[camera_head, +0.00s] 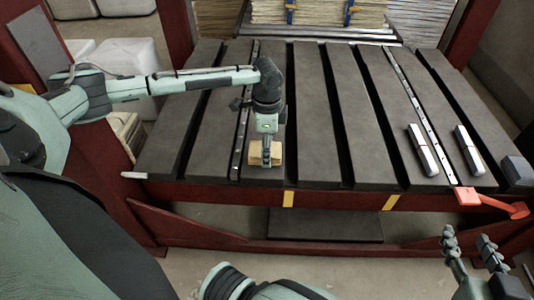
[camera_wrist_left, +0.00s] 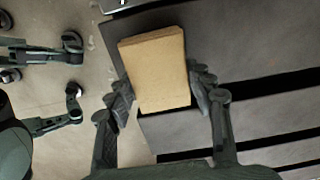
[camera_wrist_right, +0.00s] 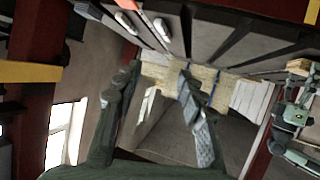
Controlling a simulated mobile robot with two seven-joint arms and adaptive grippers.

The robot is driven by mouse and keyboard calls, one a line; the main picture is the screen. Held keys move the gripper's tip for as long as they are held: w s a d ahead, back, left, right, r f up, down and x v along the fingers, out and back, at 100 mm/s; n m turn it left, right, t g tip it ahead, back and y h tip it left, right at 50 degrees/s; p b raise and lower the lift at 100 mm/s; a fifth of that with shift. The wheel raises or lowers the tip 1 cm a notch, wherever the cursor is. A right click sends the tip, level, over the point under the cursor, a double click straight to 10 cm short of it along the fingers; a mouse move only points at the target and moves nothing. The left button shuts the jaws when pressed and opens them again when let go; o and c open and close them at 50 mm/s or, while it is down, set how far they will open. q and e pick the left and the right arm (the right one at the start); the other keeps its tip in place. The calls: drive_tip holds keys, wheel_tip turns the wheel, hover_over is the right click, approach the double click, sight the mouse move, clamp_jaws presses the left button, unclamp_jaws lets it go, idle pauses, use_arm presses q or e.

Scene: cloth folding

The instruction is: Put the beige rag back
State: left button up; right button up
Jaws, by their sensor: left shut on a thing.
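The beige rag (camera_wrist_left: 155,62) looks like a thick, folded block. In the head view the rag (camera_head: 276,152) shows at the front edge of the dark slatted table (camera_head: 315,110), left of its middle. My left gripper (camera_head: 265,156) reaches down over it; in the left wrist view the fingers of my left gripper (camera_wrist_left: 161,85) press on both sides of it. I cannot tell whether the rag touches the table. My right gripper (camera_head: 468,241) is open and empty at the lower right, in front of the table; it also shows open in the right wrist view (camera_wrist_right: 158,74).
Two pale blocks with dark sides (camera_head: 421,150) (camera_head: 469,151) lie on the right of the table. A red bracket (camera_head: 490,203) sticks out at its front right corner. Stacked boards (camera_head: 330,12) stand behind. The middle slats are clear.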

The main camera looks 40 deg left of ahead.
use_arm(q)
drive_tip(key=shift+f, duration=0.75)
use_arm(e)
drive_tip(key=shift+w+a+r+t+y, duration=0.15)
drive_tip(key=shift+a+r+t, duration=0.1)
drive_tip(key=shift+r, duration=0.15)
drive_tip(key=shift+w+a+r+t+y, duration=0.1)
drive_tip(key=shift+a+r+t+y, duration=0.05)
drive_tip(key=shift+a+r, duration=0.15)
drive_tip(key=shift+d, duration=0.1)
use_arm(q)
drive_tip(key=shift+f, duration=0.1)
drive_tip(key=o, duration=1)
use_arm(e)
drive_tip(key=shift+s+d+f, duration=0.1)
drive_tip(key=shift+d+f, duration=0.05)
drive_tip(key=shift+f, duration=0.15)
